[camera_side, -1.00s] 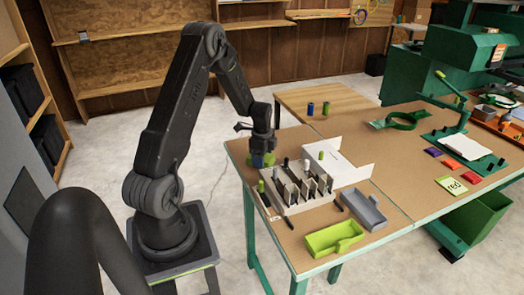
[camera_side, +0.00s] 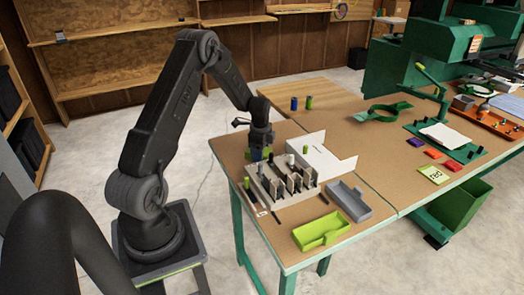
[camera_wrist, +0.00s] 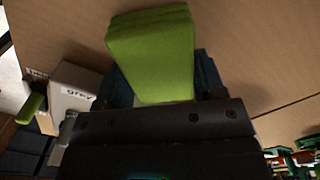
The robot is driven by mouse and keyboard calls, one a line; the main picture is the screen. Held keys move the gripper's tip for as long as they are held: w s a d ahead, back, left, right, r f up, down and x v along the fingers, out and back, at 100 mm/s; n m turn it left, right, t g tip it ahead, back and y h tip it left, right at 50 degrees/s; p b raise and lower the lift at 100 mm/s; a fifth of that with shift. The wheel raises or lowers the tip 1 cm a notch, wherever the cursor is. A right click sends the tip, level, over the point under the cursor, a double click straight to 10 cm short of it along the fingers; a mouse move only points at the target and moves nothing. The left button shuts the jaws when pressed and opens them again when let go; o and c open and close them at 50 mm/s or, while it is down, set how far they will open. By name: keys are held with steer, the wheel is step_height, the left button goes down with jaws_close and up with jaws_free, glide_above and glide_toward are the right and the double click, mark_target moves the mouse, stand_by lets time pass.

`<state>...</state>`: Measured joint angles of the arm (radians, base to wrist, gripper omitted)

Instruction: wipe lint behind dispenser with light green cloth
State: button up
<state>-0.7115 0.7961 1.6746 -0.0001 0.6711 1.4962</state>
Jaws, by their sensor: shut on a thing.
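My gripper (camera_side: 259,154) is shut on the light green cloth (camera_wrist: 152,50), which appears as a thick folded pad in the wrist view. In the side view the gripper is low over the table behind the dispenser (camera_side: 262,196), and the cloth is mostly hidden there. The dispenser is a pale slotted box with upright dividers and several spools. Part of a pale box labelled "grey" (camera_wrist: 75,93) shows left of the cloth in the wrist view. I cannot make out any lint, nor whether the cloth touches the table.
A white panel (camera_side: 330,162) stands right of the dispenser. A lime tray (camera_side: 322,232) and a grey tray (camera_side: 349,202) lie in front. Brown tabletop (camera_side: 222,152) is bare left of my gripper.

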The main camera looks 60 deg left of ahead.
mark_target(246, 161)
steer(key=shift+s, duration=2.7)
step_height(246, 161, up, 8)
steer(key=shift+w, duration=0.1)
